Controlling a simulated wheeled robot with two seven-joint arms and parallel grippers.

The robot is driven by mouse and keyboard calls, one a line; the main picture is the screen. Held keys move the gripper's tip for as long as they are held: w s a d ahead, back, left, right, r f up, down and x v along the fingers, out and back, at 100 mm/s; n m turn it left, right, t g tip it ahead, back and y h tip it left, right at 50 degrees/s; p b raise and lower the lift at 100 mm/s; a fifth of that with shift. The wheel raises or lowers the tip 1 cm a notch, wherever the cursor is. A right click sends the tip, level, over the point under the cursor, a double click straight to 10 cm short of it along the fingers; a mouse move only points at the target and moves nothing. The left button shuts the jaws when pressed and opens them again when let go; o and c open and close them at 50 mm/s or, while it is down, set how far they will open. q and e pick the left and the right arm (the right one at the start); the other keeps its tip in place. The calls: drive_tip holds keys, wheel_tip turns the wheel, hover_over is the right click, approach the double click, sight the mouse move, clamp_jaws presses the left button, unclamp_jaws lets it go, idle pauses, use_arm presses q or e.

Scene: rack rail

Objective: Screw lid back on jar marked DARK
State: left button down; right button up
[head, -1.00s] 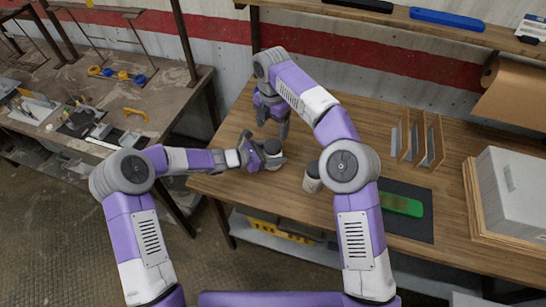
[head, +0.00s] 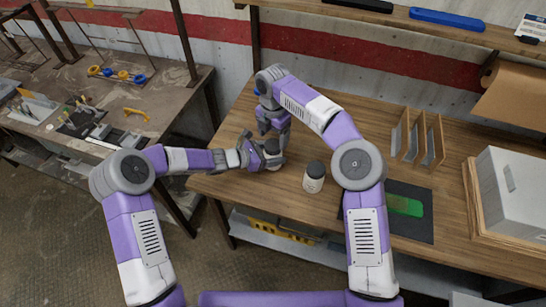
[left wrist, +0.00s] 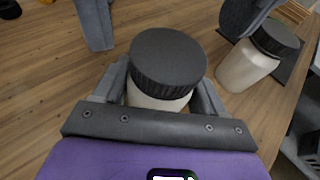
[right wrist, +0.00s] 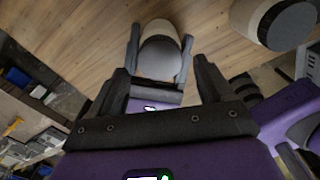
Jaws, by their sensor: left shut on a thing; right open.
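A cream jar with a dark ribbed lid (left wrist: 168,60) is held in my left gripper (head: 272,158). Its pale body (left wrist: 160,101) shows below the lid between the fingers. The lid sits on top of the jar; I cannot tell how tightly. My right gripper (head: 274,132) is open just behind and above this jar, its fingers apart and empty. In the right wrist view the held jar's grey top (right wrist: 160,60) lies beyond my right fingertips. A second cream jar (head: 313,185) with a dark lid (head: 316,169) stands upright to the right. No label word is readable.
The wooden bench (head: 300,225) has free room around the second jar. To the right are a dark mat with a green item (head: 404,206), upright wooden dividers (head: 418,140) and a grey box (head: 510,190). A shelf (head: 440,25) runs along the back.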

sight(273, 145)
drive_tip(key=shift+f, duration=1.45)
drive_tip(key=c, duration=1.1)
drive_tip(key=shift+o, duration=0.2)
drive_tip(key=m, duration=1.2)
drive_tip(key=o, duration=1.2)
drive_tip(key=shift+c, duration=0.2)
drive_tip(key=shift+r, duration=2.25)
drive_tip(key=shift+c, duration=0.5)
